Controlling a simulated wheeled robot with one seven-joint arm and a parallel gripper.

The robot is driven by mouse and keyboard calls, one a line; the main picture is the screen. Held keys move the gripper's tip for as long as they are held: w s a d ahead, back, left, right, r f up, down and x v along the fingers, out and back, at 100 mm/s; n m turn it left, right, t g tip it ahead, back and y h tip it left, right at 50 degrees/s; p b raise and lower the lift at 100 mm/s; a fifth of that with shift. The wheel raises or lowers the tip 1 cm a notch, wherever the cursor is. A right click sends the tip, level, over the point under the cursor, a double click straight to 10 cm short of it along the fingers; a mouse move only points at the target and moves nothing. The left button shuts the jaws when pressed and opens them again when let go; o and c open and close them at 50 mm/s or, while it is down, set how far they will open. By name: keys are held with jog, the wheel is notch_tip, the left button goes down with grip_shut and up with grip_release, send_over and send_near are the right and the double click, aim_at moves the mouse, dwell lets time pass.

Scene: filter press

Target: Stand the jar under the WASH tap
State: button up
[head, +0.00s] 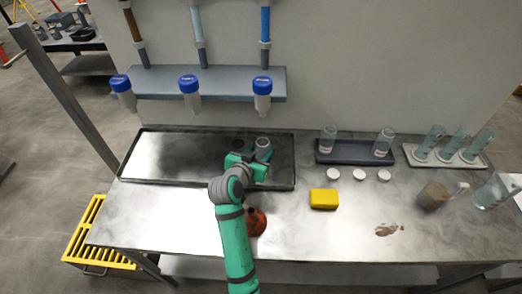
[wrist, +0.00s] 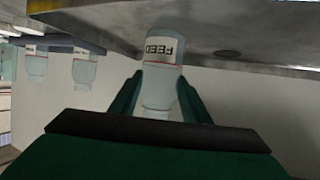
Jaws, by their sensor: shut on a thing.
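The jar (head: 263,143) is clear with a white label that reads FEED in the wrist view (wrist: 163,75), which looks upside down. My gripper (head: 258,158) is shut around its sides. The jar is over the right part of the dark tray (head: 160,178), roughly below the right tap. I cannot tell whether its base touches the tray. Three taps with blue tops hang from the wall shelf: left (head: 122,90), middle (head: 189,92) and right (head: 262,92). Their lettering is too small to read, so I cannot tell which is WASH.
A dark rack (head: 352,158) with two more jars stands right of the tray. Several white discs (head: 358,174), a yellow block (head: 325,199) and a brown-filled beaker (head: 432,196) are on the table. A reddish object (head: 257,221) is beside my arm. The tray's left side is empty.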

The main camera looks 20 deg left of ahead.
jog(key=o, duration=1)
jog(key=shift+w+d+f, duration=0.1)
jog(key=shift+w, duration=0.05)
jog(key=shift+o, duration=0.2)
jog(key=shift+s+a, duration=0.2)
jog(key=shift+a, duration=0.15)
jog(key=shift+d+r, duration=0.2)
jog(key=shift+d, duration=0.15)
jog(key=v, duration=1.1)
jog(key=shift+s, duration=0.4)
jog(key=shift+r, duration=0.1)
jog(key=shift+a, duration=0.15)
